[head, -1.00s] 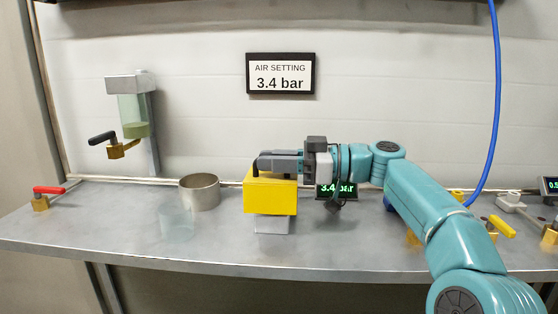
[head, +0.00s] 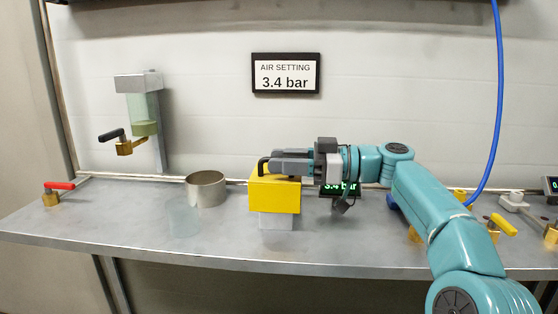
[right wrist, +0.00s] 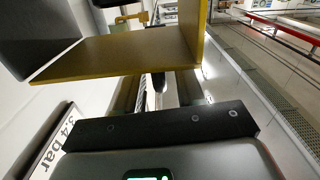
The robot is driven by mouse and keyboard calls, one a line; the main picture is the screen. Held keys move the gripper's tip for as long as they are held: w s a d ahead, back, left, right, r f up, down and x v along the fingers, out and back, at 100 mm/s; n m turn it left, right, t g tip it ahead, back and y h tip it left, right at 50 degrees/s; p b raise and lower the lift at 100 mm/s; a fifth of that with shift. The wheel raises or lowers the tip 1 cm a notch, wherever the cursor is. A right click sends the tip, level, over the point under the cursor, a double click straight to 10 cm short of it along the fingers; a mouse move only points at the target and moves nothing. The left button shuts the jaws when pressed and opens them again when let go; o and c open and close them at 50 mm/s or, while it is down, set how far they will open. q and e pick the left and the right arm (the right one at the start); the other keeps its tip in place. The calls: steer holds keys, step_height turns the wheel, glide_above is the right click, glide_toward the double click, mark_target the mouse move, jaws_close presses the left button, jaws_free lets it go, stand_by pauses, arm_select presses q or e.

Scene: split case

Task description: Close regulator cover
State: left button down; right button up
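A dark curved piece shows at the fingertips. Whether the fingers grip anything is unclear. In the right wrist view, the yellow cover (right wrist: 125,55) shows as an angled plate just beyond the gripper. My left gripper is out of view.
A green-lit display (head: 340,188) stands behind my right wrist, partly hidden. An open metal cup (head: 206,190) and a faint clear vessel (head: 183,220) stand to the left. A red-handled valve (head: 58,192) is far left. A yellow-handled valve (head: 500,226) is right of my arm. The front bench strip is clear.

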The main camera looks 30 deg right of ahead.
steer(key=p+v, duration=0.2)
steer(key=v, duration=0.8)
steer(key=shift+s+d, duration=0.2)
steer(key=shift+d, duration=0.15)
steer(key=shift+r, duration=0.1)
